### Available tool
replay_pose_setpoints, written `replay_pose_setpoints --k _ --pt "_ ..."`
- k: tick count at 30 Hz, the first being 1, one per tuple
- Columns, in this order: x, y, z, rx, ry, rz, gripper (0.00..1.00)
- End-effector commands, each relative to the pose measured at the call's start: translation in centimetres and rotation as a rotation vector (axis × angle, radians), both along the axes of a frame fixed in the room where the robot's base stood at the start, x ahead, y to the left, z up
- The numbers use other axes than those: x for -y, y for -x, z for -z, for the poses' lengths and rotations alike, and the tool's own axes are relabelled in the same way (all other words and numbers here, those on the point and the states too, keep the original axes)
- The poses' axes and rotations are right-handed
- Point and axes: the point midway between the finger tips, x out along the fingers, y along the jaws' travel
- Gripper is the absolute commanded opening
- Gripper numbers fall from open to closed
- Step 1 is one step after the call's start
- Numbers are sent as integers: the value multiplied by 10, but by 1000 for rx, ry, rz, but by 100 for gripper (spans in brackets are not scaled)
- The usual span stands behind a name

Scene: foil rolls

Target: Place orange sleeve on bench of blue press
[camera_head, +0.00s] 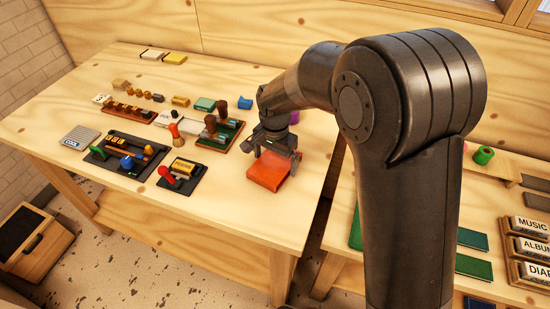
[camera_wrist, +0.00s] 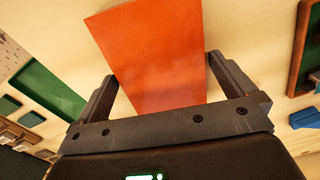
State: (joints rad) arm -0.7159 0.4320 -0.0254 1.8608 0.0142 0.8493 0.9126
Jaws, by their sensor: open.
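The orange sleeve (camera_head: 266,173) is a flat orange slab on the workbench near its front right edge. My gripper (camera_head: 277,157) is over its back end, open. In the wrist view, the orange sleeve (camera_wrist: 155,55) lies between the spread fingers of my gripper (camera_wrist: 160,66). The likely blue press (camera_head: 128,163) is a dark base with a blue part, at the left of the bench. Its flat area is too small to make out clearly.
A similar dark base with a red knob (camera_head: 166,173) stands between the sleeve and the blue press. An orange-and-dark brush (camera_head: 174,130) and a green stand with dark-handled tools (camera_head: 222,131) are behind. Bare wood lies left of the sleeve.

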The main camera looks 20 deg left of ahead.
Motion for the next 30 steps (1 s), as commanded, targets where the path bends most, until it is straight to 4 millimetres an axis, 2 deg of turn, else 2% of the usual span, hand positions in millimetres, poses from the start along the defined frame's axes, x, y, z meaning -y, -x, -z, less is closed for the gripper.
replay_pose_setpoints --k 5,12,16,21,30 --pt "0 0 -24 3 -2 0 100" --pt "-5 1 -74 4 -3 -1 100" --pt "-5 1 -94 2 -1 -1 100" --pt "-4 2 -106 1 0 -1 100" --pt "-1 1 -110 3 -2 -1 100"
